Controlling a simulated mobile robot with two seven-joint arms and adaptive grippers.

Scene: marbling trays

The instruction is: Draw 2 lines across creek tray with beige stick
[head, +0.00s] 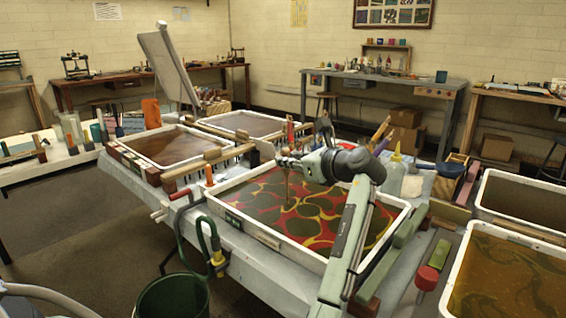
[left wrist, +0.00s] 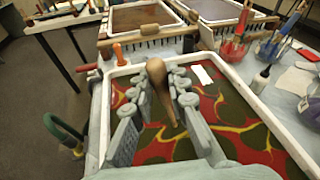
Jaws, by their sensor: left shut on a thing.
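A white-rimmed tray (head: 270,240) holds a red, dark green and yellow marbled surface. It also shows in the left wrist view (left wrist: 105,110). I cannot read a name on it. My left gripper (head: 288,160) is over the tray and shut on a beige-brown stick (head: 287,188). The stick points down, with its lower end at or just above the marbled surface; I cannot tell if it touches. In the left wrist view the stick (left wrist: 158,82) sits between the two grey fingers (left wrist: 160,95). My right gripper is not in view.
Brown-filled trays (head: 125,148) stand behind at the left, and two more (head: 452,268) stand at the right. A white bottle (head: 395,175) is beyond the tray's far right side. A dark green bucket (head: 172,298) stands below the table's front edge, near a green hose (head: 212,245).

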